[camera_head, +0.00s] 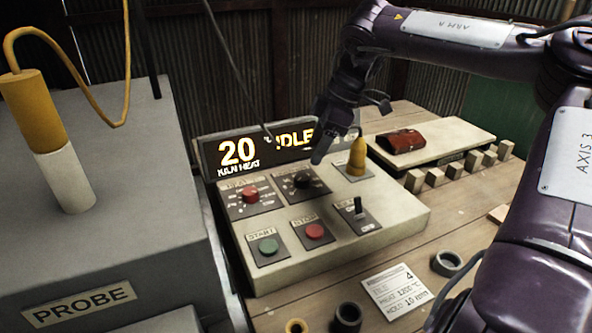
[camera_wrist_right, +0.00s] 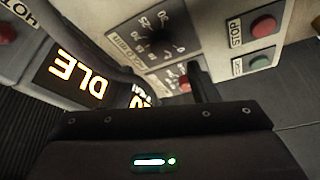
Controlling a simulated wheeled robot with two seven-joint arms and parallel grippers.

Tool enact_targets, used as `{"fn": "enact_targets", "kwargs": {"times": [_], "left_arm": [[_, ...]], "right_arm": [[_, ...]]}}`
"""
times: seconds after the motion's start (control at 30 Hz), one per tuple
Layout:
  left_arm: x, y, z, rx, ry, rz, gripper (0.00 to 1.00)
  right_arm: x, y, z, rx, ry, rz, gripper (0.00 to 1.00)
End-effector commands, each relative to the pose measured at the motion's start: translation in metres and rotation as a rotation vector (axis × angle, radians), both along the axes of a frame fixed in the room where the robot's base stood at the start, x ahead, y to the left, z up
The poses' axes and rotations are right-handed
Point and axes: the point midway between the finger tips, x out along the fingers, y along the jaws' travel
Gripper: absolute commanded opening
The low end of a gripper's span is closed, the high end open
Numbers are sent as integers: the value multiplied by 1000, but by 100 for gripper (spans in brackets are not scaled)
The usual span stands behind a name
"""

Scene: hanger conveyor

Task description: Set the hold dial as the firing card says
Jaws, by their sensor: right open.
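The hold dial (camera_head: 302,180) is a black knob on the sloped control panel, below the lit display (camera_head: 262,148), which reads "20" and "IDLE". In the right wrist view the hold dial (camera_wrist_right: 158,40) shows as a dark, blurred knob inside a number scale; its pointer cannot be read. My right gripper (camera_head: 317,158) is open just above the dial and partly covers the display; whether it touches the knob is unclear. The firing card (camera_head: 397,291) lies on the bench and reads 4, heat 1200°C, hold 10 min. My left gripper is out of view.
Beside the hold dial are a red heat knob (camera_head: 250,193), a yellow cone (camera_head: 357,156) and a lever switch (camera_head: 358,208). Green start (camera_head: 268,247) and red stop (camera_head: 314,231) buttons sit in front. A grey probe box (camera_head: 110,240) stands left.

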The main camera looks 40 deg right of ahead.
Motion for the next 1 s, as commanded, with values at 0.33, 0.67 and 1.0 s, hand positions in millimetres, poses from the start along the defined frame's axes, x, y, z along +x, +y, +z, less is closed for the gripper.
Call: {"fn": "enact_targets", "kwargs": {"times": [0.33, 0.67, 1.0], "left_arm": [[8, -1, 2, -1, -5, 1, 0], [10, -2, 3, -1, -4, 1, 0], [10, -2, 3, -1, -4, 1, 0]], "right_arm": [[11, 15, -48, 3, 3, 1, 54], [18, 22, -70, 1, 0, 0, 54], [18, 22, -70, 1, -1, 0, 35]]}}
